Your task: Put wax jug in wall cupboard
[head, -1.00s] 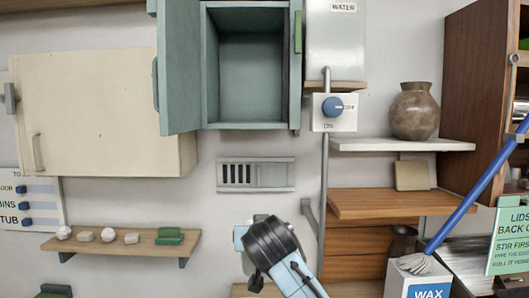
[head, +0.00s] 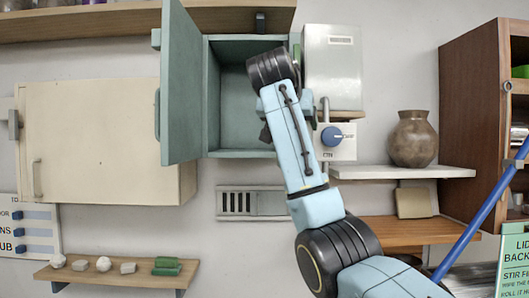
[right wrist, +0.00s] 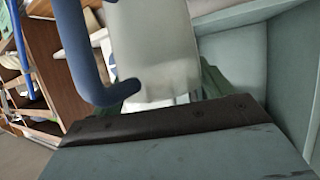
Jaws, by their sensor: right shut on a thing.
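The teal wall cupboard (head: 212,100) is open in the head view, its door (head: 181,85) swung out to the left. My right arm reaches up in front of it, with the wrist at the opening's upper right. The arm hides my right gripper and the jug in this view. In the right wrist view, a pale jug (right wrist: 155,45) with a blue handle (right wrist: 80,55) is held at my right gripper (right wrist: 170,100), which is shut on it. The fingertips are mostly hidden. Teal cupboard panels show close on the right there. My left gripper is out of view.
A cream cupboard (head: 105,140) hangs at left and a grey water box (head: 332,65) with a blue-knobbed switch (head: 332,137) at right. A brown vase (head: 412,138) stands on a white shelf (head: 445,172). A lower wooden shelf (head: 115,272) holds small lumps.

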